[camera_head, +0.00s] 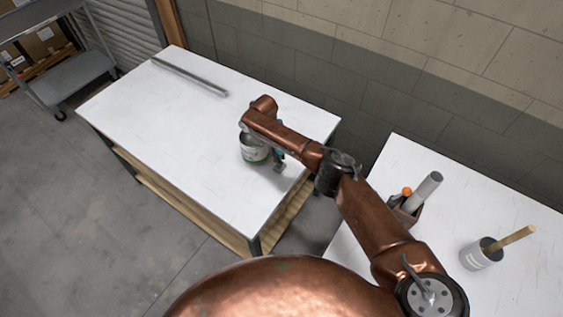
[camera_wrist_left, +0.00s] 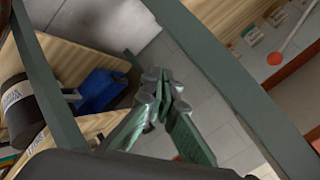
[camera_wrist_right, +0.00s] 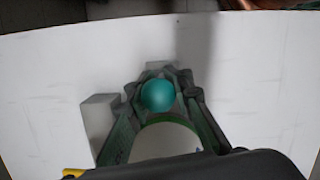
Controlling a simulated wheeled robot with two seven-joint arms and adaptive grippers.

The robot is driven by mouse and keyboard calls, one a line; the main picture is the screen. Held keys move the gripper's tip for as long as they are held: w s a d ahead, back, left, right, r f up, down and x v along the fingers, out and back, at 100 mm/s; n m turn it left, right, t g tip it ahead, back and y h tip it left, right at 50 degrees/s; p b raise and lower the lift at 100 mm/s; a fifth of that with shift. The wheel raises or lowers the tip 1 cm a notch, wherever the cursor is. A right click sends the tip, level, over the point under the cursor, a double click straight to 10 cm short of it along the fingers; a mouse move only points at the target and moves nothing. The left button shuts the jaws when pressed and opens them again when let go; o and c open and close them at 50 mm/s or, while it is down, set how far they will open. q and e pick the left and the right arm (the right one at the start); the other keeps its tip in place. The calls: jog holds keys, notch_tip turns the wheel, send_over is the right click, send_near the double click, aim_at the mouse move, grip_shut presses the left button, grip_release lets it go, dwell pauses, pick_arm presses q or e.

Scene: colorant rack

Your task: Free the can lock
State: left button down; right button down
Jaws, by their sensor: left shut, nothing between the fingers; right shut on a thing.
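A can (camera_head: 252,152) with a white and green label stands upright on the left white table, partly hidden by my right arm. A teal ball-shaped knob (camera_wrist_right: 157,95) sits between the fingertips of my right gripper (camera_wrist_right: 160,84), which is shut on it. My right gripper (camera_head: 278,158) is beside the can in the head view. The rounded pale top of the can (camera_wrist_right: 165,140) shows just below the knob in the right wrist view. The lock's other parts are hidden. My left gripper (camera_wrist_left: 163,82) is shut and empty, away from the can; the head view does not show it.
A grey block (camera_wrist_right: 98,120) stands beside the gripper. A long metal bar (camera_head: 188,76) lies at the back of the left table (camera_head: 140,110). On the right table (camera_head: 400,155) are a holder with tools (camera_head: 408,208) and a can with a wooden stick (camera_head: 480,255). The left table's front is clear.

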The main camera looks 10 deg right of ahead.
jog(key=shift+w+r, duration=0.1)
pick_arm(q)
jog(key=w+d+r+m+t+h, duration=0.1)
jog(key=w+d+r+m+h, duration=0.2)
jog(key=d+r, duration=0.55)
jog(key=w+d+r+m+t+h, duration=0.15)
jog(key=d+r+m, duration=0.4)
jog(key=r, duration=0.65)
jog(key=w+a+r+t, duration=0.2)
jog(key=w+r+t, duration=0.1)
jog(key=w+r, duration=1.05)
jog(key=w+d, duration=0.4)
jog(key=w, duration=0.7)
jog(key=shift+w, duration=0.2)
jog(key=shift+a+h, duration=0.1)
jog(key=shift+h, duration=0.15)
